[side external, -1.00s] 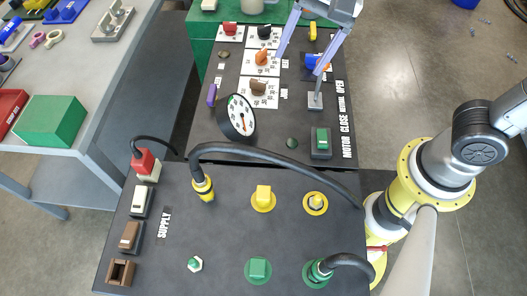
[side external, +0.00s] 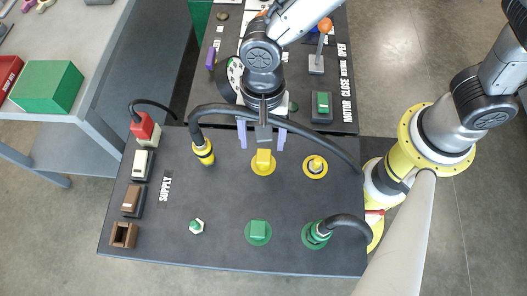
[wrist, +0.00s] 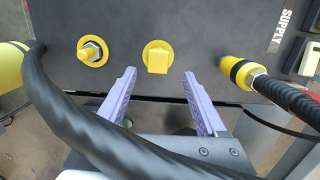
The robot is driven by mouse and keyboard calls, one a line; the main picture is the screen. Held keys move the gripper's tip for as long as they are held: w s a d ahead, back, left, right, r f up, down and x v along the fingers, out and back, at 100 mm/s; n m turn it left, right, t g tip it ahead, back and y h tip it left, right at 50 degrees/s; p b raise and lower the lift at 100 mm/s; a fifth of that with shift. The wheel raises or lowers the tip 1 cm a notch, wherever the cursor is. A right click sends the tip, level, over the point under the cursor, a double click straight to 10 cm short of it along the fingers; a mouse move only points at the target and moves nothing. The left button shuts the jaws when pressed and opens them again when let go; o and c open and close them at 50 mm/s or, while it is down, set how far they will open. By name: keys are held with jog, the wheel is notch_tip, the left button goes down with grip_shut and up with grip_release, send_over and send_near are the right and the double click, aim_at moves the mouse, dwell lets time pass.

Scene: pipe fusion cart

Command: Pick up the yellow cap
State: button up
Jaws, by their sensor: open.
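The yellow cap (side external: 263,157) is a squarish block on a round yellow flange, standing on the dark panel in the middle of the far row. In the wrist view the cap (wrist: 157,59) is just beyond my fingertips and a little left of the midline between them. My gripper (side external: 262,142) is open, with its two purple fingers apart above the panel at the cap's far side. In the wrist view the gripper (wrist: 160,72) has nothing between its fingers.
A black hose (side external: 300,128) arches past my gripper and crosses the wrist view. A yellow connector (side external: 203,152) is left of the cap, and a yellow-ringed fitting (side external: 315,165) is right. A green cap (side external: 258,231) stands nearer. Bare panel (side external: 215,200) lies between.

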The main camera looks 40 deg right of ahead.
aim_at(263, 155)
jog(key=shift+s+a+f, duration=0.1)
jog(key=shift+s+f, duration=0.1)
jog(key=shift+f, duration=0.75)
jog(key=shift+s+a+f, duration=0.15)
jog(key=shift+f, duration=0.85)
jog(key=shift+s+a+f, duration=0.1)
jog(key=shift+s+f, duration=0.1)
jog(key=shift+f, duration=0.75)
jog(key=shift+c, duration=0.2)
grip_shut()
